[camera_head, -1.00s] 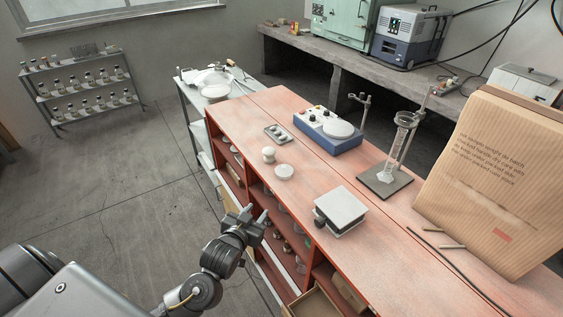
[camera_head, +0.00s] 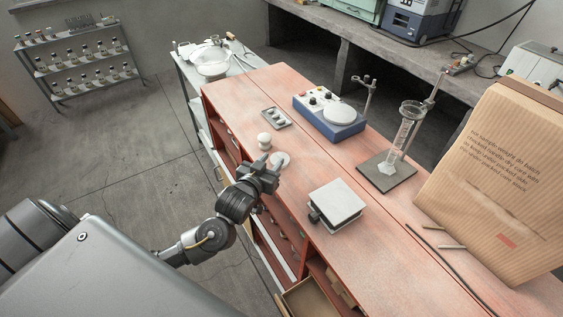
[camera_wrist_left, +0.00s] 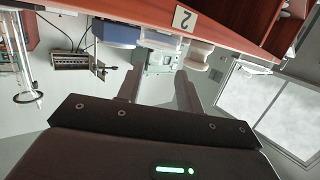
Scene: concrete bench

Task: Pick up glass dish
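The glass dish is a small, pale, round, shallow dish (camera_head: 281,158) on the red bench top, near its left edge in the head view. My left gripper (camera_head: 268,167) is at the bench edge beside the dish, and its fingertips partly overlap it in the picture. I cannot tell whether they touch. In the left wrist view the two fingers (camera_wrist_left: 157,88) stand apart with nothing clearly held between them. That view is upside down, and pale shapes lie beyond the fingers near the bench edge. My right gripper is not in view.
A small white jar (camera_head: 264,140) stands just behind the dish. A grey-topped box device (camera_head: 337,201) sits to the right, nearer me. A blue instrument (camera_head: 330,118) and a stand with a glass cylinder (camera_head: 403,135) are further back. An open drawer (camera_head: 308,300) juts out below.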

